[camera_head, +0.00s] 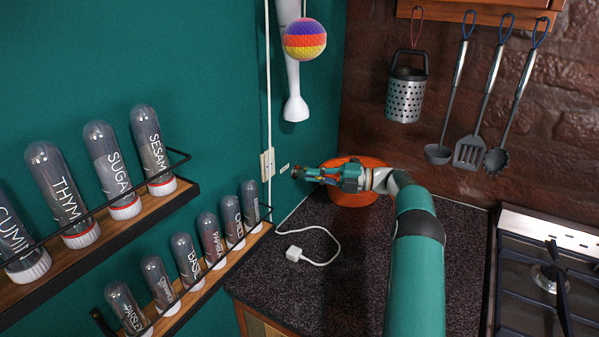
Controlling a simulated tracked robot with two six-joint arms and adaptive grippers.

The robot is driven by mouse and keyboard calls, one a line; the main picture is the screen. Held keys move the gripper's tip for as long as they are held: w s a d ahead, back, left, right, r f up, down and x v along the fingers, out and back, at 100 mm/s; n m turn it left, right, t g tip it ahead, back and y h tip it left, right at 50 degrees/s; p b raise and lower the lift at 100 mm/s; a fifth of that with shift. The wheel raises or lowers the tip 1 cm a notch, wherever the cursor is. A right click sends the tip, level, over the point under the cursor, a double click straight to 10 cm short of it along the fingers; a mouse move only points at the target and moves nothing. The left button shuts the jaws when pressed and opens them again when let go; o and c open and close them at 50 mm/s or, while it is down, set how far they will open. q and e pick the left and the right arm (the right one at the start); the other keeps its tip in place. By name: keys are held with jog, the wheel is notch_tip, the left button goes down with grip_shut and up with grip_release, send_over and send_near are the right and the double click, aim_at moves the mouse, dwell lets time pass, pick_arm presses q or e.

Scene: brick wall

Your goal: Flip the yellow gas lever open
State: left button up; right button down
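No yellow gas lever shows in this view. My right gripper (300,173) is at the end of the teal arm that comes in from the lower right. It points left toward the teal wall, close to a wall socket plate (267,165). It is small and seen from the side, so I cannot tell whether its fingers are open or shut, or whether they touch the wall. My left gripper is not in view.
An orange bowl (358,192) stands on the dark counter (345,275) behind my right wrist. A white cable with a plug (293,254) lies in front. Spice racks (100,232) line the left wall. A gas hob (540,275) is at right; utensils (470,150) hang behind.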

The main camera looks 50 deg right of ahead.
jog(key=shift+d+f, duration=0.1)
jog(key=shift+f, duration=0.05)
dwell(0.4)
jog(key=c, duration=1.3)
grip_release()
jog(key=shift+d, duration=0.1)
jog(key=shift+v, duration=5.95)
